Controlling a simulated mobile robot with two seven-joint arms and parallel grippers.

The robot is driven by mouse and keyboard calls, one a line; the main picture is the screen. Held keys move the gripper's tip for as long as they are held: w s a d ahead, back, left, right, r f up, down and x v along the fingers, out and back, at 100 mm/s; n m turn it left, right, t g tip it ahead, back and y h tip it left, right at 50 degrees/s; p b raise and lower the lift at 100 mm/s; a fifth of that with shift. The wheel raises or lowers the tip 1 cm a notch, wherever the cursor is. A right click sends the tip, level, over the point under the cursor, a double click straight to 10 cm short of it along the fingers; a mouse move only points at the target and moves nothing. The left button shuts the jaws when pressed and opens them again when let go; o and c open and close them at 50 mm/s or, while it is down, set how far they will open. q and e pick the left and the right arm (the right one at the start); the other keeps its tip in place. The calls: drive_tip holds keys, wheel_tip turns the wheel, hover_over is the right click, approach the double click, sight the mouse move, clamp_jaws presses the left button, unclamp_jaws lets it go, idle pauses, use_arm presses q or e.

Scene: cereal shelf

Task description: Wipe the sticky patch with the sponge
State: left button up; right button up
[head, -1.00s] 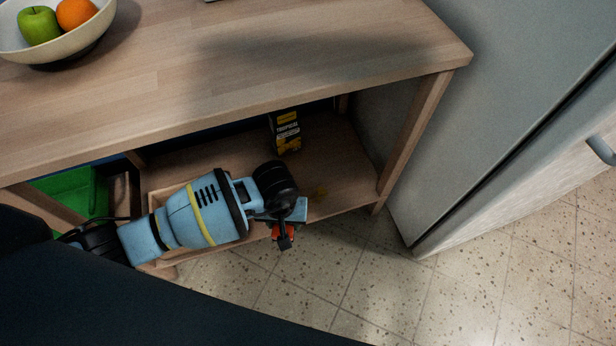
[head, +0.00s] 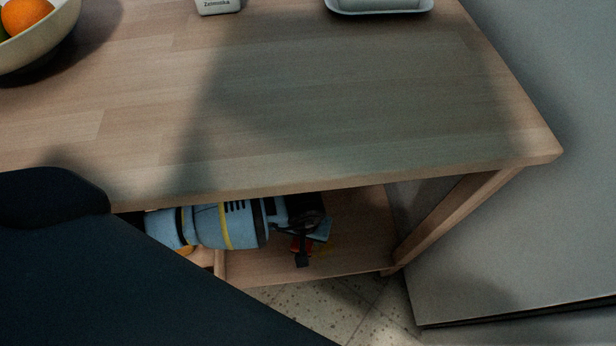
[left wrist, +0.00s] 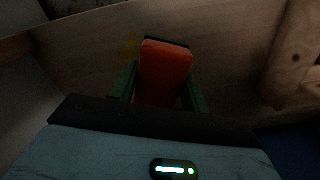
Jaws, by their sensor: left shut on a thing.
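My left gripper (head: 303,247) reaches onto the lower shelf (head: 360,235) under the counter. It is shut on the orange-red sponge (head: 295,244), which is partly hidden by the gripper. In the left wrist view the sponge (left wrist: 165,72) sits between the two green fingers and points toward the shelf board. The sticky patch, a faint yellow smear (head: 323,249), lies on the shelf just beside the gripper, partly covered. The patch (left wrist: 129,46) also shows dimly beside the sponge in the left wrist view. I cannot tell whether the sponge touches the board. My right gripper is not in view.
The wooden countertop (head: 300,110) overhangs the shelf, close above my left arm. A table leg (head: 455,215) stands at right, beside a grey appliance (head: 500,260). A fruit bowl (head: 45,50), a white container (head: 217,5) and a dish (head: 378,8) stand on top.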

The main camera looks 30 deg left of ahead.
use_arm(q)
drive_tip(key=shift+s+f, duration=0.1)
drive_tip(key=shift+f, duration=0.05)
drive_tip(key=shift+f+b, duration=0.5)
drive_tip(key=shift+f, duration=0.05)
wheel_tip(320, 180, down, 3)
drive_tip(key=shift+f+b, duration=0.1)
drive_tip(key=shift+b, duration=1.15)
drive_tip(key=shift+f+b, duration=0.6)
drive_tip(key=shift+f, duration=0.1)
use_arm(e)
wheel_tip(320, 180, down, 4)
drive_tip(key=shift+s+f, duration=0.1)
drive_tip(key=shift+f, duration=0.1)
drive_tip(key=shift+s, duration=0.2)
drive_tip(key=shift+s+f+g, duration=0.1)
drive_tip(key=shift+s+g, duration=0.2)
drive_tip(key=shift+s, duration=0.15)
use_arm(q)
drive_tip(key=shift+f, duration=0.3)
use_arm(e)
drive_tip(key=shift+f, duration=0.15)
